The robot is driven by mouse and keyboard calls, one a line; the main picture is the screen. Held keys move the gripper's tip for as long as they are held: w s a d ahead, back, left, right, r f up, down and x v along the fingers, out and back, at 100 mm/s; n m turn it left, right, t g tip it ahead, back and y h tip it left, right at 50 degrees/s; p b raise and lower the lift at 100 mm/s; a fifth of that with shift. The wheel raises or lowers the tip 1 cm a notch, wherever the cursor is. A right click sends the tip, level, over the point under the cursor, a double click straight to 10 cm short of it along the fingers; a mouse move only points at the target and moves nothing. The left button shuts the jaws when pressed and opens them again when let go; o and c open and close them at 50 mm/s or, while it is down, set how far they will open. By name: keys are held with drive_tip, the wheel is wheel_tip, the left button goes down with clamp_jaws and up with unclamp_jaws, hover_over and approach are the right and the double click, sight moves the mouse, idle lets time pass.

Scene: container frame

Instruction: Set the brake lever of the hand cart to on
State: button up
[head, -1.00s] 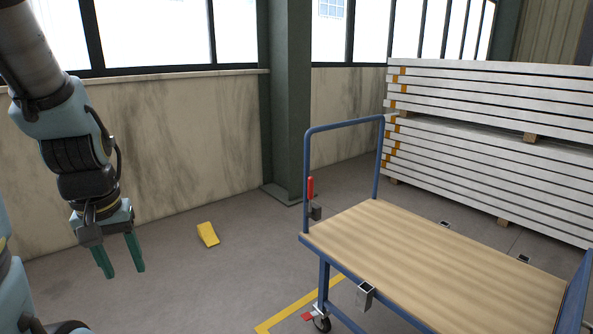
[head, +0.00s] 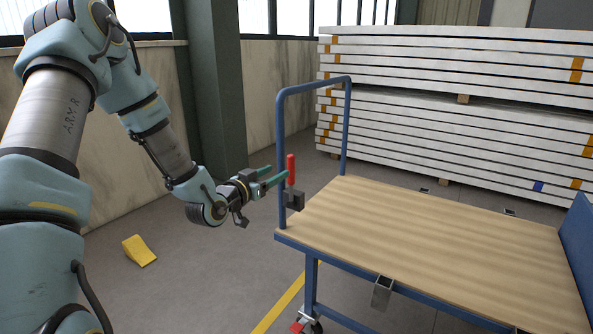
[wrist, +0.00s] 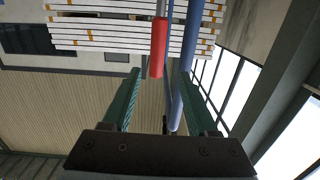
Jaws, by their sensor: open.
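The hand cart has a wooden deck (head: 430,225) and a blue tube handle frame (head: 312,84). The brake lever (head: 291,169) has a red grip and stands upright above a dark bracket (head: 294,200) on the near post. My gripper (head: 276,176) is open, with its green fingers reaching towards the red grip from the left. In the wrist view the red grip (wrist: 158,48) and the blue post (wrist: 188,45) lie ahead, between the lines of my open fingers (wrist: 162,92). I cannot tell whether a finger touches the grip.
A yellow wedge (head: 139,251) lies on the floor left of the cart. A green pillar (head: 213,90) stands behind my arm. Stacked white panels (head: 470,100) fill the back right. The deck is bare.

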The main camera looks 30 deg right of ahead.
sight(291, 180)
drive_tip(key=shift+d+r+h, duration=0.2)
drive_tip(key=shift+d+h, duration=0.1)
drive_tip(key=shift+d, duration=0.45)
drive_tip(key=p+x, duration=0.1)
drive_tip(key=x, duration=0.9)
drive_tip(key=shift+w+a+p, duration=0.15)
drive_tip(key=shift+p, duration=0.2)
clamp_jaws()
idle(0.3)
